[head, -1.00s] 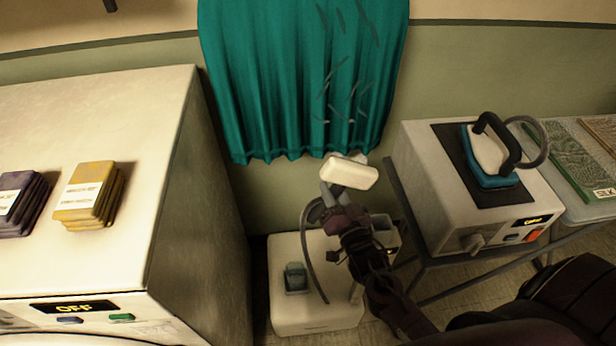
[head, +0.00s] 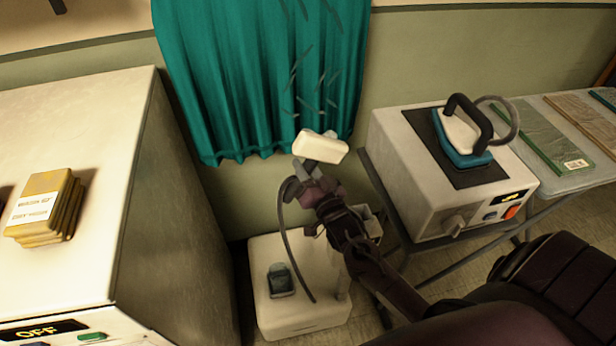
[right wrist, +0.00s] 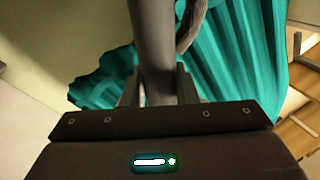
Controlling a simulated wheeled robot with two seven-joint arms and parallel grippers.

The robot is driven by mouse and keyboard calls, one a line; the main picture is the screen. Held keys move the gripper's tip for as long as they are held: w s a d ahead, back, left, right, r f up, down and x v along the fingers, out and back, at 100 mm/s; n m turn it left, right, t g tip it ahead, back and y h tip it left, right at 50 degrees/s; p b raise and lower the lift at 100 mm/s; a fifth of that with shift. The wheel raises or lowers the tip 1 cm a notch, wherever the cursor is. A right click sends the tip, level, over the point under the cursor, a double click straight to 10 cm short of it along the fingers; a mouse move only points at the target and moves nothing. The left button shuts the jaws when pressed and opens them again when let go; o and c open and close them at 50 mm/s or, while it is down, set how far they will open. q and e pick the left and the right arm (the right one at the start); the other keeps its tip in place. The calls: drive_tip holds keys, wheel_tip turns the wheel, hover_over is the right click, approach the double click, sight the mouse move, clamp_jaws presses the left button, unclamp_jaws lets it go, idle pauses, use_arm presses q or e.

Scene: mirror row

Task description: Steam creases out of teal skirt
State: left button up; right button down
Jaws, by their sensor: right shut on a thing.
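The teal skirt (head: 250,75) hangs against the wall in the head view, with several dark crease marks on its right half. My right gripper (head: 312,178) is shut on the steamer head (head: 321,147), a cream block on a grey handle. The head is in front of the skirt's lower right hem; whether it touches the cloth I cannot tell. In the right wrist view the grey handle (right wrist: 153,50) stands between the fingers, with the skirt (right wrist: 235,65) behind it. A hose runs down to the white steamer base (head: 300,312) on the floor. My left gripper is not in view.
A large pale machine (head: 70,190) with an OFF display and yellow packets (head: 45,208) stands at left. At right, a boxy unit (head: 400,150) carries an iron (head: 466,135), beside a table with flat packs (head: 545,140).

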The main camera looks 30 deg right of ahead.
drive_tip(key=shift+w+r+p, duration=0.1)
drive_tip(key=shift+r+p, duration=7)
drive_tip(key=shift+r, duration=3.15)
wheel_tip(320, 180, up, 10)
drive_tip(key=p, duration=0.9)
drive_tip(key=shift+s+a+f+p, duration=0.1)
drive_tip(key=shift+s+a+p, duration=0.15)
drive_tip(key=shift+s, duration=0.55)
drive_tip(key=shift+s+a+p, duration=0.2)
drive_tip(key=shift+s+p, duration=0.15)
drive_tip(key=shift+s, duration=0.4)
drive_tip(key=shift+s+a+f+p, duration=0.1)
drive_tip(key=shift+s+a+p, duration=0.15)
drive_tip(key=shift+s, duration=0.55)
